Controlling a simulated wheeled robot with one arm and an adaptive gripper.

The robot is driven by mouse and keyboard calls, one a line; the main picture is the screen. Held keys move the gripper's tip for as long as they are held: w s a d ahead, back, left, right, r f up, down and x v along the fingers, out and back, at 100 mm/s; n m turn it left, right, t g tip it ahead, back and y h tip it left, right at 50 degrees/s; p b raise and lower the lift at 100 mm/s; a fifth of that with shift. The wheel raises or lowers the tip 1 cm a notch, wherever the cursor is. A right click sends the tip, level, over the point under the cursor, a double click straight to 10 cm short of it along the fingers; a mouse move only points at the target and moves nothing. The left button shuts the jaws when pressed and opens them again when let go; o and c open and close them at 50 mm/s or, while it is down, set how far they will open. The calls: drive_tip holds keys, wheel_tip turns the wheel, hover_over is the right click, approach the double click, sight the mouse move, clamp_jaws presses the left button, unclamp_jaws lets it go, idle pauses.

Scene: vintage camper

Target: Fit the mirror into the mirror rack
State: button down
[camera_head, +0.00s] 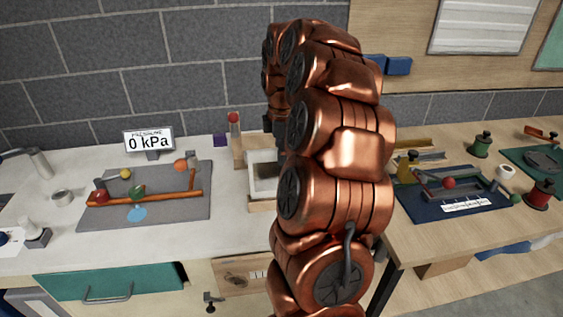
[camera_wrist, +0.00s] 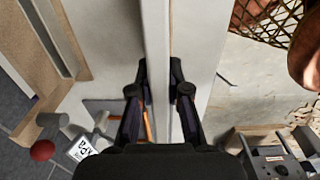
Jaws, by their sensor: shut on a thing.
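The mirror (camera_head: 265,178) is a pale-framed panel with a dark grey face, standing upright left of my arm in the head view. In the wrist view its pale edge (camera_wrist: 156,35) runs up the middle. My gripper (camera_wrist: 160,88) is shut on this edge, one dark finger on each side. In the head view my gripper is mostly hidden by my copper arm. A wooden piece (camera_head: 261,206), apparently part of the mirror rack, shows below the mirror. Whether the mirror's lower edge sits in the rack or is above it cannot be told.
A red-topped post (camera_head: 233,120) stands just left of the mirror. The pressure sign (camera_head: 149,141) and a grey mat (camera_head: 100,211) with a ball-and-rail set are further left. A blue tray (camera_head: 425,207) lies on the wooden bench at right. White counter is clear between mat and mirror.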

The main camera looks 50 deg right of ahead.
wheel_tip(320, 180, down, 4)
drive_tip(key=shift+r+p, duration=0.25)
drive_tip(key=shift+p, duration=0.6)
drive_tip(key=shift+f, duration=0.15)
drive_tip(key=c, duration=1.1)
unclamp_jaws()
drive_tip(key=shift+c, duration=0.2)
drive_tip(key=shift+r+b, duration=2)
drive_tip(key=shift+r, duration=4.15)
